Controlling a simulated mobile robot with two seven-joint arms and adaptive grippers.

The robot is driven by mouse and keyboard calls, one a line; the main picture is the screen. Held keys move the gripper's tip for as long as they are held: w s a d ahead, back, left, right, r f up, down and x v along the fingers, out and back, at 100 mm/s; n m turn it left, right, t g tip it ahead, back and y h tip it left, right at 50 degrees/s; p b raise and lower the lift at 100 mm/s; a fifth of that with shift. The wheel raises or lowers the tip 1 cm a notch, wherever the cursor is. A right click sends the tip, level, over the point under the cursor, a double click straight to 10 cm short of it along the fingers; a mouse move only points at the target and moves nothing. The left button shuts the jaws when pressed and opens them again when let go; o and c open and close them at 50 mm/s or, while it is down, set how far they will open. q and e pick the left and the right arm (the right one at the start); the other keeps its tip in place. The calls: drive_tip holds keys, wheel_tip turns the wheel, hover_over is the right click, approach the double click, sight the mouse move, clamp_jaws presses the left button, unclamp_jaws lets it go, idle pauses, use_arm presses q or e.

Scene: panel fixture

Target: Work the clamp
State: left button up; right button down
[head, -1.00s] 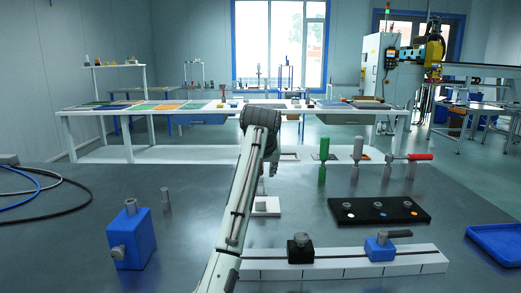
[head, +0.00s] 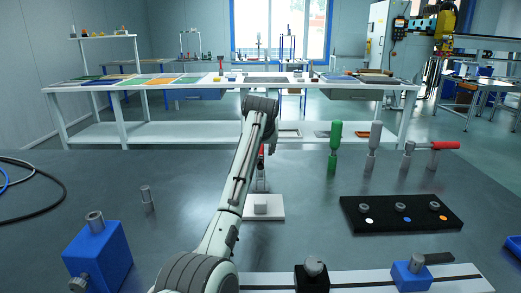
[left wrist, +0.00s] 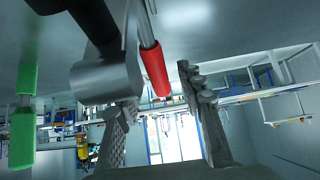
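A red handle on a silver rod (left wrist: 153,68) lies between the fingers of my left gripper (left wrist: 158,92) in the left wrist view. The fingers are apart, with space beside the handle. In the head view, my left arm reaches forward and hides most of its gripper; a bit of red (head: 261,148) shows beside it, above a white plate (head: 277,210) with a small grey block. Another clamp-like piece with a red horizontal handle (head: 444,146) stands at the right. My right gripper is out of view.
A green handle (head: 335,143) and a grey handle (head: 375,138) stand right of my arm. A black block (head: 390,222) holds several grey knobs. A blue block (head: 105,257) stands near left. A white rail (head: 365,284) carries black and blue blocks in front.

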use_arm(q)
drive_tip(key=shift+w+f, duration=0.35)
drive_tip(key=shift+w, duration=0.05)
drive_tip(key=shift+c, duration=0.3)
clamp_jaws()
